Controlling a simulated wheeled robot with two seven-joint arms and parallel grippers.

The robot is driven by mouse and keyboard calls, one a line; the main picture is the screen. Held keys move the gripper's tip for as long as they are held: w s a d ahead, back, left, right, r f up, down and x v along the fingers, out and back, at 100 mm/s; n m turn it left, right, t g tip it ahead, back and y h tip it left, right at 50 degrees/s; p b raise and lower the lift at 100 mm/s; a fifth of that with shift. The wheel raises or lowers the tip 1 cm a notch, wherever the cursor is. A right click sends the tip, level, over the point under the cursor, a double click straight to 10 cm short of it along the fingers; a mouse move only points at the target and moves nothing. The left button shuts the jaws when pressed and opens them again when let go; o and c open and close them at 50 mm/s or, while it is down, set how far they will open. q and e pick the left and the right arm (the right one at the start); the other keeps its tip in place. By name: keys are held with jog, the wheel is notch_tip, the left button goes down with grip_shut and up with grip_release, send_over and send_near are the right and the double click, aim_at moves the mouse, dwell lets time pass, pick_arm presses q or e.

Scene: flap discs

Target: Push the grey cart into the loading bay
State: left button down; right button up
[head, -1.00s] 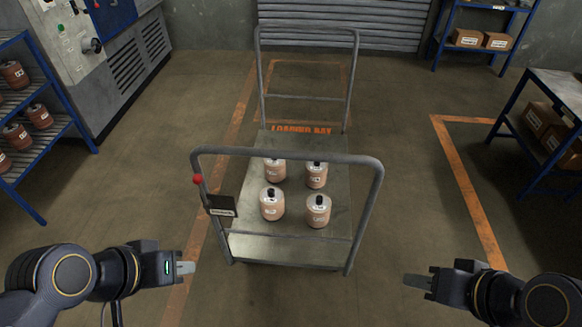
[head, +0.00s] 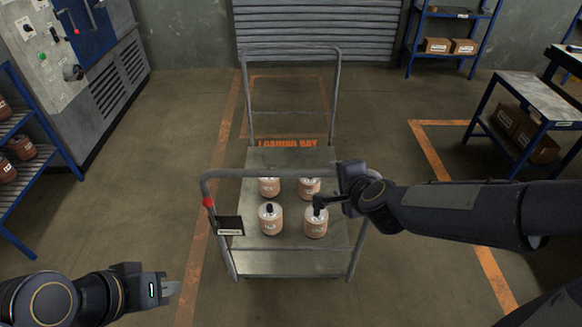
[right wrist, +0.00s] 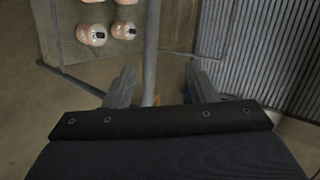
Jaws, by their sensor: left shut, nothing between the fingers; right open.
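The grey cart (head: 255,262) stands in the middle of the head view, its near push handle (head: 265,173) facing me. Several pinkish canisters stand on its deck. The loading bay (head: 289,142) is an orange floor outline with lettering, beyond the cart, in front of the shutter. My right gripper (head: 326,203) is open at the right end of the near handle. In the right wrist view, a grey bar of the cart (right wrist: 150,60) shows between its open fingers (right wrist: 160,85); contact cannot be told. My left gripper (head: 175,288) is shut and empty, left of the cart and apart from it.
A grey machine cabinet (head: 85,85) and a blue shelf (head: 35,165) stand on the left. A workbench (head: 530,100) and another blue shelf (head: 450,50) with boxes stand on the right. A red knob (head: 208,202) sits on the handle's left side. The floor either side of the cart is clear.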

aim_at(327, 173)
jog(key=w+f+m+h+b, duration=0.1)
jog(key=w+f, duration=0.2)
jog(key=w, duration=0.1)
jog(key=w+f+m+h+b, duration=0.1)
jog(key=w+f, duration=0.3)
jog(key=w+a+f+m+b, duration=0.1)
jog(key=w+f, duration=0.2)
jog(key=w, duration=0.1)
jog(key=shift+f+h, duration=0.15)
jog(key=shift+h, duration=0.25)
grip_shut()
dwell(1.4)
